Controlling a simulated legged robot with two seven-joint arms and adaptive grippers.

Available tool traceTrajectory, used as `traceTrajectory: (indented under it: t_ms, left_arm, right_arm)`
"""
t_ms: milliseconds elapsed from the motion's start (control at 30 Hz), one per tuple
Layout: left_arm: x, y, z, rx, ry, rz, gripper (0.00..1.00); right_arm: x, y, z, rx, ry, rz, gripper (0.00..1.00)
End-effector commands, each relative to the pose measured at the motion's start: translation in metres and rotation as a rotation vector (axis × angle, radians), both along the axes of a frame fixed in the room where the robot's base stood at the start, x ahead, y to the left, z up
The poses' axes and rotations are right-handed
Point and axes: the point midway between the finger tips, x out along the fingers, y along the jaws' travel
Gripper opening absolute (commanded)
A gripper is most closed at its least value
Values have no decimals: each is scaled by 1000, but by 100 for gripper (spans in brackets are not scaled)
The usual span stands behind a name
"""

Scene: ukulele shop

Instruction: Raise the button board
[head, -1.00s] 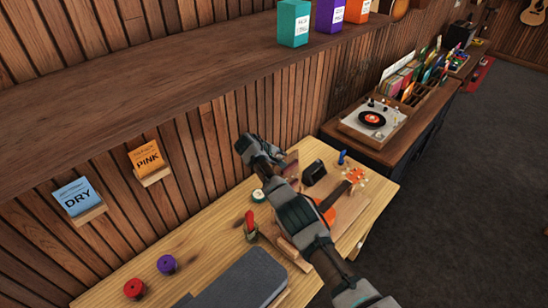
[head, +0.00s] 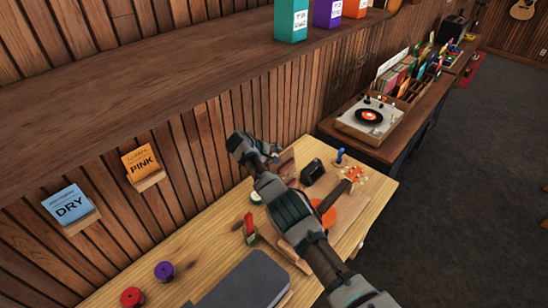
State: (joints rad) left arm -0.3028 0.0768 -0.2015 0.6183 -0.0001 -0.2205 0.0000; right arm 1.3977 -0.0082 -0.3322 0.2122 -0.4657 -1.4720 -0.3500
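My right arm reaches in from the lower right over the wooden workbench (head: 215,232). Its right gripper (head: 262,150) is above the back of the bench, near the slatted wall, and I cannot tell whether its fingers are open or shut. A small reddish-brown panel (head: 287,166) shows just behind the wrist; it may be the button board, but the arm hides much of it and I see no buttons. I cannot tell whether the gripper touches it. My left gripper is not in view.
An orange ukulele (head: 328,212) lies on a wooden board, partly behind my arm. A black block (head: 312,171), a red-handled tool (head: 249,226), a dark grey slab (head: 245,283), and red (head: 131,297) and purple (head: 164,271) discs are on the bench. A shelf (head: 150,85) overhangs the left.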

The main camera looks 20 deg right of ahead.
Motion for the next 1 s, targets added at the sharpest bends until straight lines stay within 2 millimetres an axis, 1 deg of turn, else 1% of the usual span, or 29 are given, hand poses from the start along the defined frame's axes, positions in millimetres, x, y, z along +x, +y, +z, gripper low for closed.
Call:
traceTrajectory:
  t_ms: [100,200,367,533,600,800,900,1000]
  left_arm:
    - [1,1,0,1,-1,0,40]
    - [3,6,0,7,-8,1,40]
    - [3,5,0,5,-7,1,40]
    - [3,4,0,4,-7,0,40]
    - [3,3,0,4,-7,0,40]
    - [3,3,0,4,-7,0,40]
    - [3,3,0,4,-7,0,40]
    - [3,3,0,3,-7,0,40]
  right_arm:
    - [0,0,0,1,0,-1,57]
    - [0,0,0,1,0,-1,57]
    - [0,7,7,1,-2,-1,57]
    - [-5,24,22,2,-4,1,57]
    - [-7,38,37,2,-4,3,57]
    - [-14,68,66,2,-1,1,57]
    - [-15,77,75,1,0,1,57]
    - [-17,82,80,1,2,0,57]
